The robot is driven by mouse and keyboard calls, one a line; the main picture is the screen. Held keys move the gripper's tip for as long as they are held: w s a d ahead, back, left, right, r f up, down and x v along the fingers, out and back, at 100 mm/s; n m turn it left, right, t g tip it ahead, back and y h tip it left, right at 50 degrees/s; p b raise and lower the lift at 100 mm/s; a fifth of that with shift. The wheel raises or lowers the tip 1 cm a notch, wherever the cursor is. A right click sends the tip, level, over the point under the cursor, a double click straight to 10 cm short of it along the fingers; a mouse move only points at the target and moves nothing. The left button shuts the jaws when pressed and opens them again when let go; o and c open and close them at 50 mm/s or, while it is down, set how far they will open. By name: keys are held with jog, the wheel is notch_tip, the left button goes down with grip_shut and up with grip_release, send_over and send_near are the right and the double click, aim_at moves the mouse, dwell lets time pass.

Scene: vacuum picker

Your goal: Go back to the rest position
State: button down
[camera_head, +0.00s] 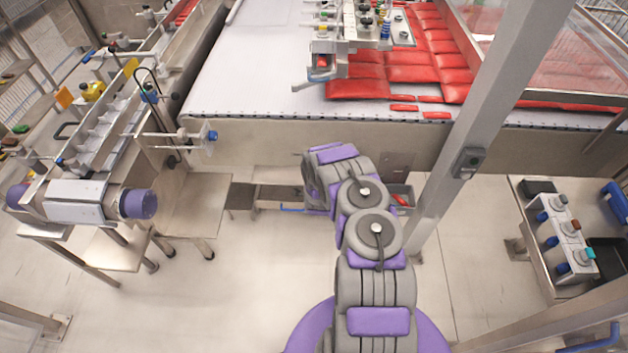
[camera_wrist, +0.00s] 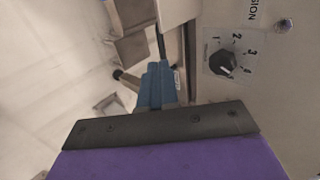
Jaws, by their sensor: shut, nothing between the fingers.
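My gripper (camera_wrist: 160,128) shows in the wrist view as a purple jaw with a dark front edge, across the bottom. It is shut and holds nothing that I can see. Beyond it is a blue part (camera_wrist: 158,85), apparently behind the jaw edge; I cannot tell whether they touch. A grey panel (camera_wrist: 215,100) with a black numbered knob (camera_wrist: 223,64) is at the right. In the head view my grey and purple arm reaches forward to the conveyor front, and its end is mostly hidden by its own links.
A white conveyor (camera_head: 250,70) carries red packs (camera_head: 415,72) at the back right. A grey post (camera_head: 490,110) stands close right of my arm. A steel machine (camera_head: 75,200) is at the left, and a control-box table (camera_head: 565,235) at the right. Open floor (camera_head: 220,290) lies at the left front.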

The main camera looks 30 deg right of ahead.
jog(key=w+a+r+n+g+y, duration=0.1)
jog(key=a+r+n, duration=0.2)
jog(key=r, duration=0.6)
jog(key=a+r+n+g+y, duration=0.1)
jog(key=a+r+n, duration=0.15)
jog(key=r, duration=0.55)
jog(key=s+a+r+n+g+y, duration=0.1)
jog(key=s+a+r+n, duration=0.3)
jog(key=r, duration=0.5)
jog(key=s+a+r+n+g+y, duration=0.1)
jog(key=s+a+r+n, duration=0.3)
jog(key=r, duration=0.5)
jog(key=s+a+r+n+g, duration=0.1)
jog(key=s+a+r+n, duration=0.1)
jog(key=s+a+r, duration=0.45)
jog(key=s+a+r+n+g, duration=0.2)
jog(key=s+a+r+n, duration=0.15)
jog(key=s, duration=0.65)
jog(key=s+a+r+n+g, duration=0.1)
jog(key=s+a+r+n, duration=0.1)
jog(key=s, duration=0.8)
jog(key=s+a+r+n+g+y, duration=0.1)
jog(key=s+a+r+n, duration=0.1)
jog(key=s, duration=0.8)
jog(key=shift+s+a+r+n+g, duration=0.3)
jog(key=shift+a+r+n, duration=0.1)
jog(key=shift+r+n, duration=0.5)
jog(key=shift+d, duration=0.2)
